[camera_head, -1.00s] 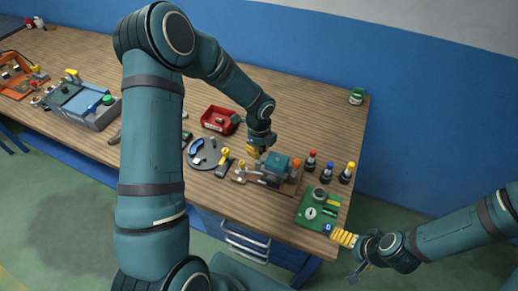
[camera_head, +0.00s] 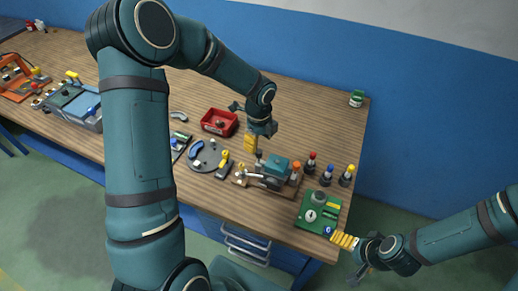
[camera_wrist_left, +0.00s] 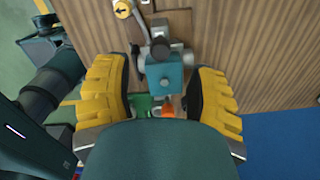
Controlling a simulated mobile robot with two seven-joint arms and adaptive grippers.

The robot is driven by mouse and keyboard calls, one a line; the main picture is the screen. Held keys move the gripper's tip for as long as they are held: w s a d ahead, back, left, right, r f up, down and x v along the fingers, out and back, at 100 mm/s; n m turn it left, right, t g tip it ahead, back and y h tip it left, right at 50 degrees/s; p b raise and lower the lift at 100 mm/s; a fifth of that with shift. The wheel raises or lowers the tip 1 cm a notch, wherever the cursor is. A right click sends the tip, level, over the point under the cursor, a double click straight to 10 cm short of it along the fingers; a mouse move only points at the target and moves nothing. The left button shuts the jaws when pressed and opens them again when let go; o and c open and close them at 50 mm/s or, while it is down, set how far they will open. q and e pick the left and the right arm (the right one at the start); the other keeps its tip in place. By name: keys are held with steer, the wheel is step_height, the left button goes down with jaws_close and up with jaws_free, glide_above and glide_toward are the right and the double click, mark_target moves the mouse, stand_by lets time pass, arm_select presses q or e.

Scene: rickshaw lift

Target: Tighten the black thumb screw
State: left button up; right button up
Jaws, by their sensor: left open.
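The black thumb screw, seen as a dark round knob (camera_head: 259,155), stands on a small teal and grey device (camera_head: 277,168) near the table's right end. In the left wrist view the dark knob (camera_wrist_left: 160,47) stands beyond the device's teal block (camera_wrist_left: 165,77). My left gripper (camera_head: 251,143) is open and empty, just behind and above the knob, apart from it. Its yellow fingers (camera_wrist_left: 165,95) frame the device in the wrist view. My right gripper (camera_head: 343,239) is at the table's front right corner beside a green board; its jaw opening is unclear.
The green board (camera_head: 307,222) lies right of the device. Several coloured-top bottles (camera_head: 328,173) stand behind it. A red bin (camera_head: 220,121) and a grey round plate (camera_head: 209,153) lie to the left. The table's back right is mostly clear, with a green can (camera_head: 356,98).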

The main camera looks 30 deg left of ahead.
mark_target(259, 152)
arm_select(q)
step_height(259, 152, up, 6)
stand_by(0.8)
